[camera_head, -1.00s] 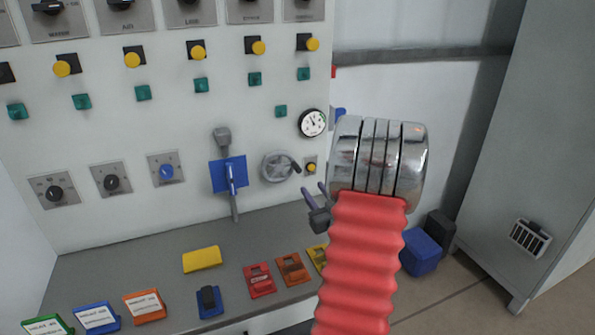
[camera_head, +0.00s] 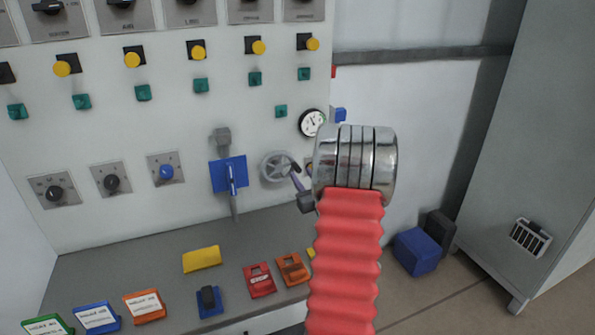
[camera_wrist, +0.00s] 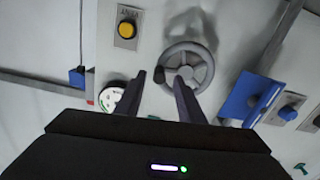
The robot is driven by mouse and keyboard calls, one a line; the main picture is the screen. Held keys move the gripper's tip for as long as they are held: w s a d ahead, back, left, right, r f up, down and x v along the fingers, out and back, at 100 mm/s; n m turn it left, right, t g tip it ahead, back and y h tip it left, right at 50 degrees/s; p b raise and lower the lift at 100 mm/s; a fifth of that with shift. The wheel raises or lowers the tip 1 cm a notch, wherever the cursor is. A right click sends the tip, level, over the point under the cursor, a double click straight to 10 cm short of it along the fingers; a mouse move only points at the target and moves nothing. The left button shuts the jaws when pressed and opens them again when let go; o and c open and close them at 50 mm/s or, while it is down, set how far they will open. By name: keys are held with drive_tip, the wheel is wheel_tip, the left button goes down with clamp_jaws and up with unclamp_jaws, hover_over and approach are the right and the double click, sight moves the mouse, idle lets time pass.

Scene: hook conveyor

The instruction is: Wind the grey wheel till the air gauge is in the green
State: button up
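The grey wheel (camera_head: 277,168) is on the panel's lower right, with a dark crank knob (camera_wrist: 159,74) on its rim. It also shows in the wrist view (camera_wrist: 188,66), just beyond my fingertips. My gripper (camera_head: 296,172) is at the wheel's right side in the head view.
A yellow button (camera_wrist: 126,29) is beside the wheel. A blue plate with a lever (camera_head: 229,175) is left of the wheel. Below is a grey shelf (camera_head: 130,260) with coloured blocks. A blue box (camera_head: 415,251) and a grey cabinet (camera_head: 510,150) stand at right.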

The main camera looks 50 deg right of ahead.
sight(299, 172)
drive_tip(key=shift+x, duration=2.5)
drive_tip(key=shift+c, duration=0.3)
clamp_jaws()
